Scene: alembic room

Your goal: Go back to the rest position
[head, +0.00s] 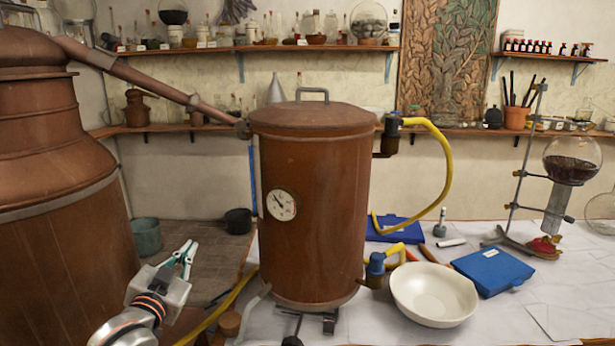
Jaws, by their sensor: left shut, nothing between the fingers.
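My left gripper (187,254) is at the lower left of the head view, in front of the large copper still. Its fingers point up and slightly right. It is shut with nothing between the fingers, and it appears clear of the things around it. My right gripper is not in the view.
A copper drum (318,200) with a dial stands on the white table (560,300), right of my gripper. A large copper still (50,220) is at the left. A white bowl (433,292), blue cases (493,270) and a flask stand (515,190) are at the right.

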